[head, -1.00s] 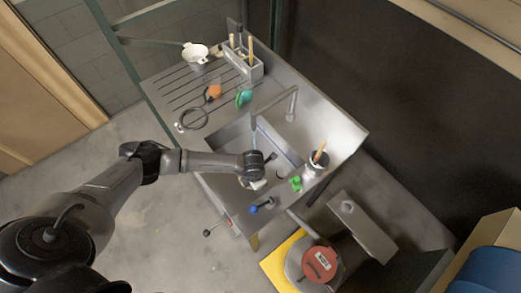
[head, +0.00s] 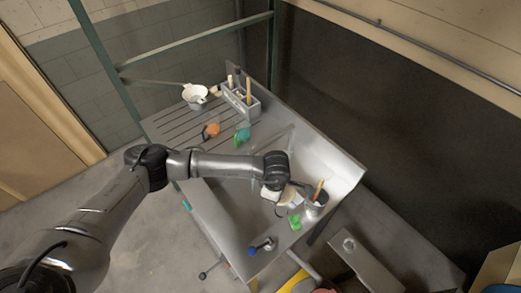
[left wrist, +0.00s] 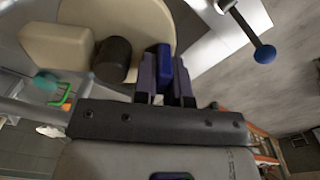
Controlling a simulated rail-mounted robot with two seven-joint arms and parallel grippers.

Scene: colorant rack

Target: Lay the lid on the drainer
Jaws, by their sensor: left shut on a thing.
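My left gripper (left wrist: 165,75) is shut on a narrow blue piece (left wrist: 164,68), seemingly the grip of a cream round disc. This disc, which looks like the lid (left wrist: 145,12), lies just beyond the fingers in the left wrist view. In the head view my left gripper (head: 278,188) is over the sink, with the pale lid (head: 290,208) partly hidden under it. The drainer (head: 165,125) is the grooved part of the steel top, left of the sink; my arm hides its near part. My right gripper is not in view.
On the drainer are an orange item (head: 211,130) and a teal one (head: 242,134). A white strainer (head: 195,93) and a grey tool holder (head: 240,103) stand at its back. A pot with a brush (head: 316,203) and a green item (head: 295,222) are right of my gripper.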

